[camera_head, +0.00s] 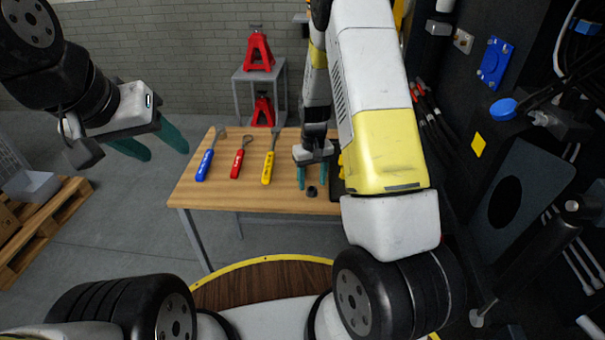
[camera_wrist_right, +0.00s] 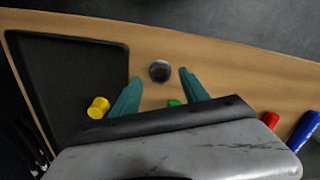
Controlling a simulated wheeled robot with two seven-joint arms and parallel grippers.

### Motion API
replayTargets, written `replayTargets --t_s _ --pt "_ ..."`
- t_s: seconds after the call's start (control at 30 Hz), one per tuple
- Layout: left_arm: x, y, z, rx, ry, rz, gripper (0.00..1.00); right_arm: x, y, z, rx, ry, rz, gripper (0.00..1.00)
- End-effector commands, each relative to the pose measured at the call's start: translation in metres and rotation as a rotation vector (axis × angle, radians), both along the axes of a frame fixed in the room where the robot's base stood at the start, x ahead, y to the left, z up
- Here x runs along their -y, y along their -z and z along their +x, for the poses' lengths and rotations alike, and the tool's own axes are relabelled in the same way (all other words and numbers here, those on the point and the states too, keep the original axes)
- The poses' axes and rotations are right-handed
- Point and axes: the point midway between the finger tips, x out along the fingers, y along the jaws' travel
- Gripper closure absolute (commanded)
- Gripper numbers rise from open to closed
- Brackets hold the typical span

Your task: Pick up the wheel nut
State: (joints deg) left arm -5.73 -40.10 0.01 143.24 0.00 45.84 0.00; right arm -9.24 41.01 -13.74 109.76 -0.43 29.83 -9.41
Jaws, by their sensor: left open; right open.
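The wheel nut (camera_head: 312,191) is a small dark nut on the wooden table, near its front edge. In the right wrist view the wheel nut (camera_wrist_right: 159,71) lies just beyond and between the fingertips, apart from them. My right gripper (camera_head: 313,180) is open and points down at the table; its teal fingers also show in the right wrist view (camera_wrist_right: 160,75). My left gripper (camera_head: 166,148) is open and empty, held in the air left of the table.
Blue (camera_head: 204,164), red (camera_head: 237,163) and yellow (camera_head: 267,167) handled tools lie on the wooden table (camera_head: 222,197). A black tray (camera_wrist_right: 70,65) is beside the nut. Red jack stands (camera_head: 259,52) are behind. The dark chassis (camera_head: 520,140) fills the right side.

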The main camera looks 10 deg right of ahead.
Motion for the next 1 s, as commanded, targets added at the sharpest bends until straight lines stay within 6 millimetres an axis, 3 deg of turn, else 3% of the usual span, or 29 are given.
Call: replayTargets --t_s 0.17,0.43,0.7,1.0 --pt "0.000 0.000 0.000 0.000 0.000 0.000 0.48 0.000 0.022 -0.001 -0.003 0.001 0.000 0.47" --pt "0.000 0.000 0.000 0.000 0.000 0.000 0.48 0.000 0.025 0.000 0.000 0.001 0.000 0.47" --pt "0.000 0.000 0.000 0.000 0.000 0.000 0.48 0.000 0.025 0.000 0.000 0.000 0.000 0.98" --pt "0.000 0.000 0.000 0.000 0.000 0.000 0.48 0.000 0.024 0.000 0.000 0.000 0.000 1.00"
